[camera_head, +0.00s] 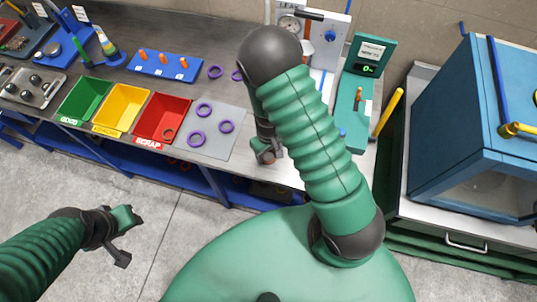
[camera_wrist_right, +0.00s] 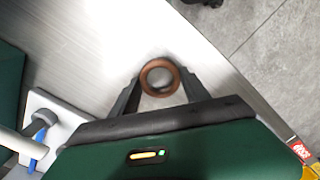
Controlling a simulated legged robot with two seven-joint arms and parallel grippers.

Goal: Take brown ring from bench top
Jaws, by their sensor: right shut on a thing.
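The brown ring (camera_wrist_right: 146,78) is between the two fingertips of my right gripper (camera_wrist_right: 160,88) in the wrist view, with a fingertip at each side. The gripper is shut on it. The bench top (camera_wrist_right: 100,50) is behind the ring; whether the ring touches it I cannot tell. In the head view my right gripper (camera_head: 268,153) is over the front part of the bench, right of the grey mat, and the ring is mostly hidden there. My left gripper (camera_head: 128,236) is open and empty over the floor, in front of the bench.
Several purple rings (camera_head: 227,127) lie on and behind the grey mat (camera_head: 231,148). A green gauge stand (camera_head: 358,95) is at the right.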

